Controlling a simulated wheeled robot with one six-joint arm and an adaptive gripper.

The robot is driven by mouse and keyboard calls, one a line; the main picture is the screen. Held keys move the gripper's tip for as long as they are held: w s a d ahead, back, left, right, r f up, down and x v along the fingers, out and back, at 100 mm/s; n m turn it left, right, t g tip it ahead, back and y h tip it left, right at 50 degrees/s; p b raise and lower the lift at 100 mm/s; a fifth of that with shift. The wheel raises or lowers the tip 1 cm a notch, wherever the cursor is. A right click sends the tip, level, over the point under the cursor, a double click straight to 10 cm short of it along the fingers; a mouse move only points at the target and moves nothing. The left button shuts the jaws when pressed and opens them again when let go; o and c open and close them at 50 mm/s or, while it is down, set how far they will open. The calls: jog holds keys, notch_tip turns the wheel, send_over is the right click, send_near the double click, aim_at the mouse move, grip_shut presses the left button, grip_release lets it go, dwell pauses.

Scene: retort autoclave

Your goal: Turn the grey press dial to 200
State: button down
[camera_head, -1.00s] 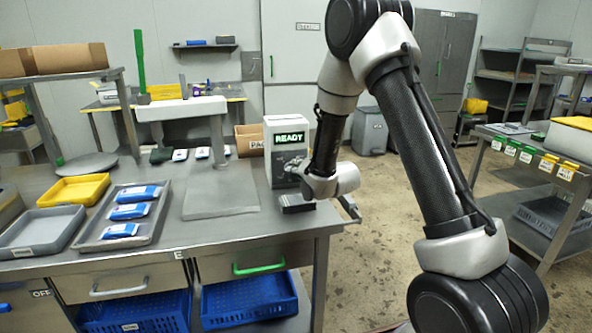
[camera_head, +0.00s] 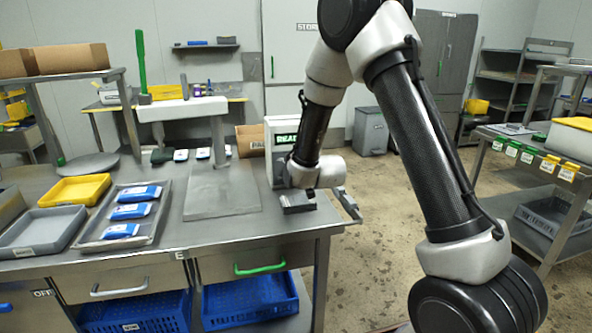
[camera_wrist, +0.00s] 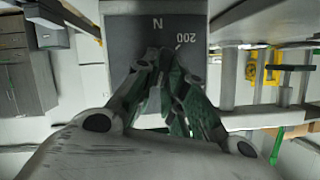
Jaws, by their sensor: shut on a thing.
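In the head view a small grey block (camera_head: 298,206) sits near the right end of the steel bench, just below my wrist. My fingers there are mostly hidden.
A white machine with a green-lit display (camera_head: 283,139) stands behind my wrist, partly covered by it. A press with a flat plate (camera_head: 222,200) stands to the left. A tray (camera_head: 93,240) of blue packs and a yellow tray (camera_head: 78,190) lie farther left.

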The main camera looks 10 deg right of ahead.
jog(key=n+h, duration=0.1)
jog(key=n, duration=0.1)
jog(key=a+n+h, duration=0.1)
jog(key=n+h, duration=0.1)
jog(key=n, duration=0.1)
jog(key=n+h, duration=0.2)
jog(key=shift+a+f, duration=0.1)
jog(key=shift+a, duration=0.2)
jog(key=n, duration=0.1)
jog(key=n+t+h, duration=0.1)
jog(key=n, duration=0.1)
jog(key=n+h, duration=0.1)
jog(key=shift+a+f+n, duration=0.25)
jog(key=shift+f+n, duration=0.05)
jog(key=n+t, duration=0.1)
jog(key=n, duration=0.1)
jog(key=n+t+h, duration=0.1)
jog(key=n, duration=0.2)
jog(key=shift+f, duration=0.4)
jog(key=shift+n+t+h, duration=0.3)
jog(key=c, duration=1.5)
grip_release()
